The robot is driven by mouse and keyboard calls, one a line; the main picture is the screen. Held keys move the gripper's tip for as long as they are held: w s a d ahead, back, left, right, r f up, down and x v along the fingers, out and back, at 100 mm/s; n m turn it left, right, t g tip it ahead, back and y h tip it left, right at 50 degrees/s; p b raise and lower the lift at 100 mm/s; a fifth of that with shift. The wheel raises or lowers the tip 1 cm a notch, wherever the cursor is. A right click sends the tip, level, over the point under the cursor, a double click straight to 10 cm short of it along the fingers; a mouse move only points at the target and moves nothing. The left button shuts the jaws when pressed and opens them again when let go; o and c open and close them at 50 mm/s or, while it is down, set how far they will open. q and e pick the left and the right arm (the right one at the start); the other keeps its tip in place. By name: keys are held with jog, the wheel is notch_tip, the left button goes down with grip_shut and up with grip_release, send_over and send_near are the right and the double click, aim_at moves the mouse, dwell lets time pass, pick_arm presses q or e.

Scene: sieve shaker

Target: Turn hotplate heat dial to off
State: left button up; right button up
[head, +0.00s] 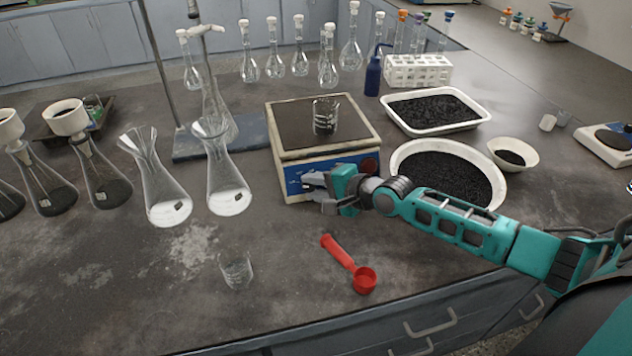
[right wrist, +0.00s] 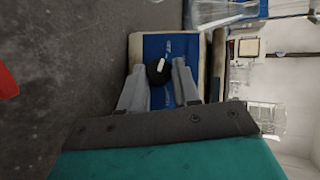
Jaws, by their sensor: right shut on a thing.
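The hotplate (head: 350,108) stands in the middle of the bench, with a dark top and a blue front panel. A glass beaker (head: 325,117) with dark pieces in it sits on its top. My right gripper (head: 316,184) is at the front panel, left of its middle. In the right wrist view, the black heat dial (right wrist: 157,75) with a white mark lies between the two grey fingertips (right wrist: 161,78), which are shut on it. In the head view the gripper hides this dial. A dark reddish round part (head: 370,166) shows at the panel's right. My left gripper is out of view.
A red scoop (head: 345,262) and an empty beaker (head: 236,271) lie in front. A bowl (head: 402,152) and a tray (head: 486,103) of black grains stand to the right. Flasks (head: 224,180) stand to the left, by a stand base (head: 185,148).

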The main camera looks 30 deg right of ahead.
jog(key=shift+n, duration=0.3)
jog(key=o, duration=1)
jog(key=shift+o, duration=0.2)
jog(key=v, duration=1.3)
jog(key=shift+r, duration=0.15)
jog(key=shift+w, duration=0.15)
